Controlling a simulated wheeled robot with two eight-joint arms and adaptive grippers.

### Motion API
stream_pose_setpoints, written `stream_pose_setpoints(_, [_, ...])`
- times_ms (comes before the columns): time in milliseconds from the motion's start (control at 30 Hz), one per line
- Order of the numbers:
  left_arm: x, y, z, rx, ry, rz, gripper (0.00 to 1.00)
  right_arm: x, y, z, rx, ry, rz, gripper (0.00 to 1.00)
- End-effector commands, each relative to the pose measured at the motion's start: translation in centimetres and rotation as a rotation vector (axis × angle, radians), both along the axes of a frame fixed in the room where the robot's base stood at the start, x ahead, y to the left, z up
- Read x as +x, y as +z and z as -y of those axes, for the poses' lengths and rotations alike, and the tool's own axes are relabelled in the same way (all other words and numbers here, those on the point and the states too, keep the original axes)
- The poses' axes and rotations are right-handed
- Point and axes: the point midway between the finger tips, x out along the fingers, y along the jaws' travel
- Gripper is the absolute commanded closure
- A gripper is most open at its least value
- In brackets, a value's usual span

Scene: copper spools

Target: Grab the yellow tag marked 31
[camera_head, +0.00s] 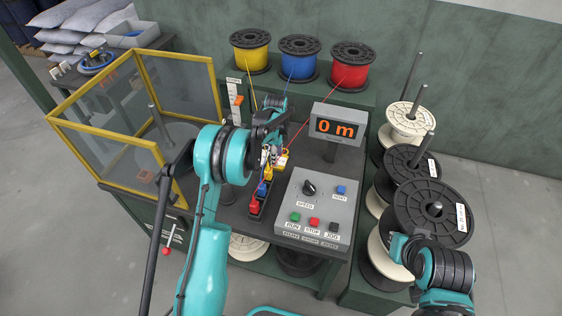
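A small yellow piece with a white face (282,160), possibly the yellow tag, is at the upper end of a narrow dark holder on the table. Its number is too small to read. A blue piece (262,188) and a red piece (254,204) sit lower along the same holder. My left gripper (270,152) is over the holder's upper end, right by the yellow piece. Its fingers are small and partly hidden by my arm, so I cannot tell whether they grip it. My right arm shows at lower right, but its gripper is not visible.
Yellow (250,52), blue (298,62) and red (350,68) wire spools stand behind. A yellow-framed guard (103,92) is at left. Large spools (434,214) stand at right.

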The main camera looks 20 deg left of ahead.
Motion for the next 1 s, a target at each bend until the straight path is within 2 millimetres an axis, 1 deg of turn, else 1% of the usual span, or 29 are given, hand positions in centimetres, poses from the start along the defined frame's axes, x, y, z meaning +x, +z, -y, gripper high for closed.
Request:
stream_pose_setpoints(33, [0.0,-0.8,0.0,0.0,0.0,0.0,0.62,0.0,-0.4,0.0,0.0,0.0,0.0,1.0])
stream_pose_setpoints(167, [0.2,-1.9,0.1,0.0,0.001,0.001,0.62,0.0,-0.9,0.0,0.0,0.0,0.0,1.0])
stream_pose_setpoints(300, [0.5,-4.1,0.2,0.0,0.001,0.001,0.62,0.0,-2.2,0.0,0.0,0.0,0.0,1.0])
stream_pose_setpoints(400, [0.5,-5.5,0.2,0.0,0.001,0.001,0.62,0.0,-2.7,0.0,0.0,0.0,0.0,1.0])
stream_pose_setpoints(500, [0.5,-6.1,0.2,0.0,0.001,0.001,0.62,0.0,-2.9,0.0,0.0,0.0,0.0,1.0])
stream_pose_setpoints(667, [0.5,-6.0,0.2,0.0,0.002,0.001,0.62,0.0,-2.7,0.0,0.0,0.0,0.0,1.0])
stream_pose_setpoints(700, [0.5,-5.9,0.2,0.0,0.002,0.001,0.67,0.0,-2.7,0.0,0.0,0.0,0.0,1.0])
stream_pose_setpoints(767, [0.5,-5.9,0.2,0.0,0.002,0.001,0.83,0.0,-2.7,0.0,0.0,0.0,0.0,1.0])
stream_pose_setpoints(800, [0.5,-5.9,0.2,0.0,0.002,0.001,0.94,0.0,-2.7,0.0,0.0,0.0,0.0,1.0])
stream_pose_setpoints(833, [0.5,-5.9,0.2,0.0,0.002,0.001,1.0,0.0,-2.7,0.0,0.0,0.0,0.0,1.0])
stream_pose_setpoints(1000, [0.5,-5.9,0.2,0.0,0.002,0.001,1.0,0.0,-2.7,0.0,0.0,0.0,0.0,1.0])
